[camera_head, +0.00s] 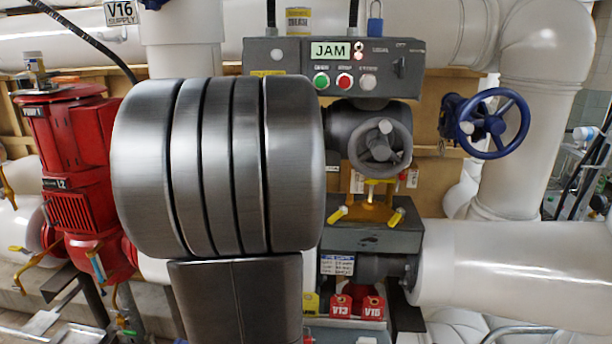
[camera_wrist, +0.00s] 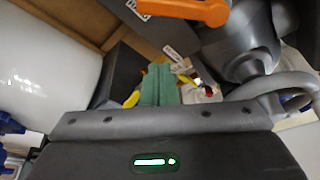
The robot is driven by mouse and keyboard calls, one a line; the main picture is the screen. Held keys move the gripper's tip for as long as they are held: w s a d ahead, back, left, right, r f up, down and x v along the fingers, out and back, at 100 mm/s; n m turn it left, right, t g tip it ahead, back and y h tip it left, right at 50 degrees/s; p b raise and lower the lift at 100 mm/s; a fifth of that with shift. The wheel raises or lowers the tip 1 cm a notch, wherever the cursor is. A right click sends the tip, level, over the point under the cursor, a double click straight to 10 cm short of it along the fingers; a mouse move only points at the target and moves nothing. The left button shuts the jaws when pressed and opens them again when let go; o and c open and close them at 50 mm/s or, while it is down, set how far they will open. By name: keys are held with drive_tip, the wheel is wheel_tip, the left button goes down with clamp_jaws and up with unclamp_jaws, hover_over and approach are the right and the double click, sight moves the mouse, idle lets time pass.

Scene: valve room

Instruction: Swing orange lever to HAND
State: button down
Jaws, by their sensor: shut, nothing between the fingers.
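The orange lever (camera_wrist: 185,8) crosses the top edge of the wrist view, with a rounded end toward the right and its left part lying along a dark grey box. I cannot make out the lever in the head view, where my own grey arm covers much of the middle. My gripper (camera_wrist: 160,76) shows in the wrist view as green fingers pressed together, shut and empty. The fingers appear below the lever in the picture, apart from it. The HAND marking is not readable in either view. The grey control box (camera_head: 340,68) shows a lit "JAM" display in the head view.
A grey handwheel (camera_head: 380,147) sits below the control box. It also shows close to my gripper's right in the wrist view (camera_wrist: 285,84). A blue handwheel (camera_head: 492,124), a white pipe (camera_head: 510,270) and a red actuator (camera_head: 75,160) stand around. Red tags (camera_head: 357,306) hang low.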

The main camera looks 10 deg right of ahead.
drive_tip(key=shift+v, duration=2)
drive_tip(key=shift+d, duration=0.15)
